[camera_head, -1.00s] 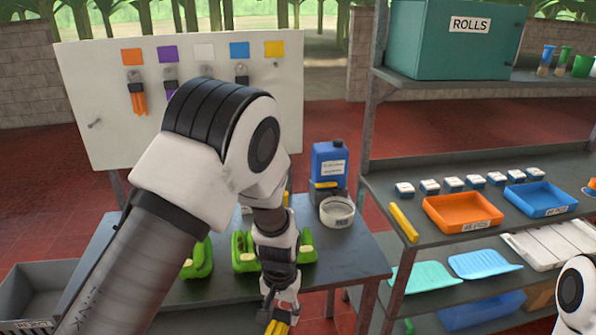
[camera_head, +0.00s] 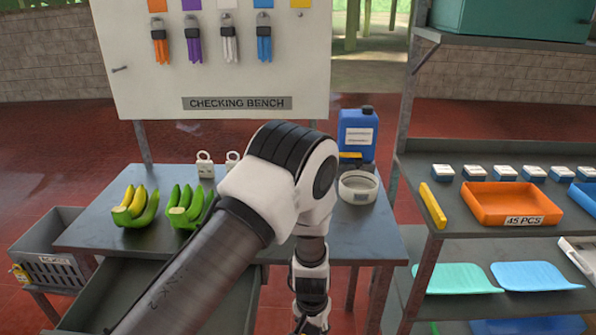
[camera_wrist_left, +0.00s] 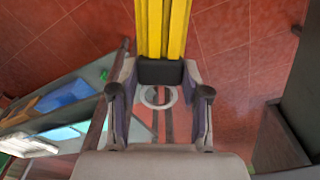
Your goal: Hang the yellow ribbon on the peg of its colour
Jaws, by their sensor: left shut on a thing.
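The yellow ribbon (camera_wrist_left: 163,28) hangs from a dark clip (camera_wrist_left: 160,72) in the left wrist view. My left gripper (camera_wrist_left: 160,100) is shut on that clip, one finger on each side. In the head view my left arm reaches down in front of the bench, and its gripper end is cut off at the bottom edge. The white board (camera_head: 215,80) carries orange, purple, white and blue ribbons under colour squares. The yellow square (camera_head: 300,3) is at its upper right, and no ribbon hangs below it. My right gripper is out of view.
The bench (camera_head: 95,225) holds bananas (camera_head: 136,205), a blue jug (camera_head: 357,132) and a white ring-shaped dish (camera_head: 360,187). A shelf rack with an orange tray (camera_head: 512,203) stands at the right. A grey crate (camera_head: 48,250) is at the left. The board's right side is bare.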

